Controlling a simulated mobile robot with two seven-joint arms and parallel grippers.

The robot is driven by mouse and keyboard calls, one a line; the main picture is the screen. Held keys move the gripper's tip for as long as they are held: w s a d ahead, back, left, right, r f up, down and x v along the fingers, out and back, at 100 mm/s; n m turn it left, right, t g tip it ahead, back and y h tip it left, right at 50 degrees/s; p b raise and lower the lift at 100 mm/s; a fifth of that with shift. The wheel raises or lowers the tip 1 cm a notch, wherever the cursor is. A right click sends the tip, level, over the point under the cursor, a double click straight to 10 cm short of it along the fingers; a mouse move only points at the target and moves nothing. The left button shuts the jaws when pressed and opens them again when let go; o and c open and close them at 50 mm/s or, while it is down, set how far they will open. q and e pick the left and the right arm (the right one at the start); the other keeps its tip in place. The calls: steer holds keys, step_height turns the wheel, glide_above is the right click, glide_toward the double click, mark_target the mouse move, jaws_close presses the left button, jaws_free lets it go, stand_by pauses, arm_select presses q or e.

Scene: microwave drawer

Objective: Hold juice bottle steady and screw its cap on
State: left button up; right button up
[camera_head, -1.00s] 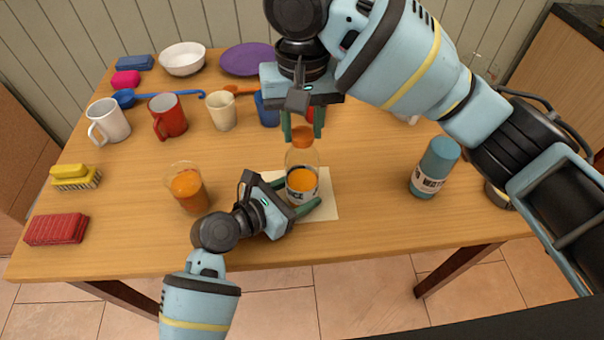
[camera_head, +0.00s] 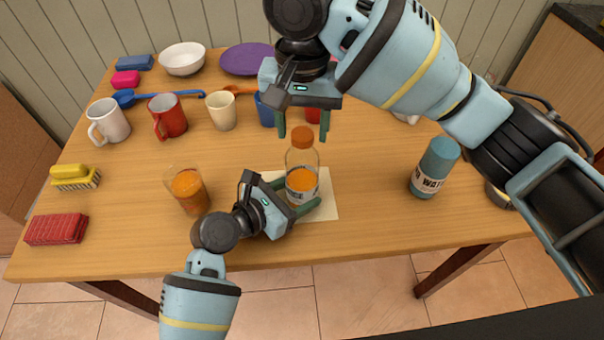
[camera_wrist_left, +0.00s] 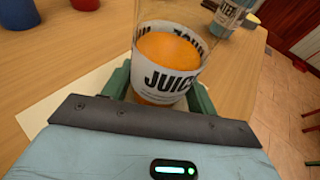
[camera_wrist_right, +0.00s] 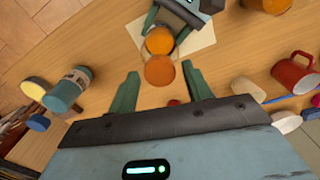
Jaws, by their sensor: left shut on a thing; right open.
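The juice bottle (camera_head: 302,170) stands upright, part full of orange juice. Its orange cap (camera_head: 302,138) sits on the neck; how tightly cannot be told. My left gripper (camera_head: 300,193) is shut around the bottle's lower body, and the left wrist view shows the JUICE label (camera_wrist_left: 170,80) between its fingers. My right gripper (camera_head: 303,128) is open and empty above the bottle, pointing down. In the right wrist view the cap (camera_wrist_right: 160,70) lies between and just beyond its spread fingers, apart from both.
The bottle stands on a pale mat (camera_head: 328,205). A glass of orange juice (camera_head: 188,190) is at left, and a blue water bottle (camera_head: 435,168) at right. Mugs, including a red one (camera_head: 168,116), a white bowl (camera_head: 182,58) and a purple plate (camera_head: 247,58) stand farther back.

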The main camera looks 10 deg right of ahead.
steer(key=n, duration=0.4)
steer(key=shift+n, duration=0.3)
steer(key=n, duration=0.4)
steer(key=shift+n, duration=0.4)
steer(key=n, duration=0.4)
steer(key=n, duration=0.4)
steer(key=shift+n, duration=0.4)
steer(key=shift+c, duration=0.4)
